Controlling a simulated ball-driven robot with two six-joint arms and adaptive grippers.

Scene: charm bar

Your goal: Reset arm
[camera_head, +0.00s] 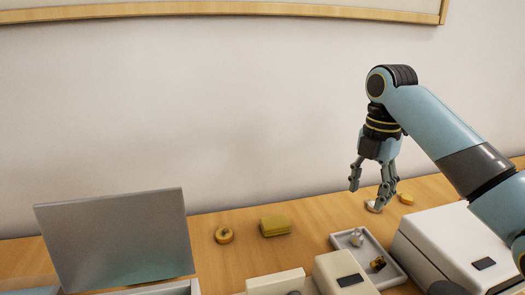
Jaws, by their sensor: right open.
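My right gripper (368,189) hangs down from my right arm, which comes in from the right. Its fingers are spread and open, above the back of the wooden table (318,214). A small silvery thing (373,207) lies on the table just below the fingertips. I cannot tell whether the fingers touch it, but nothing shows gripped between them. My left gripper does not show.
A grey tray (341,242) holds small charms. A white machine (450,245) stands right, a grey panel (115,240) left. The wall is behind.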

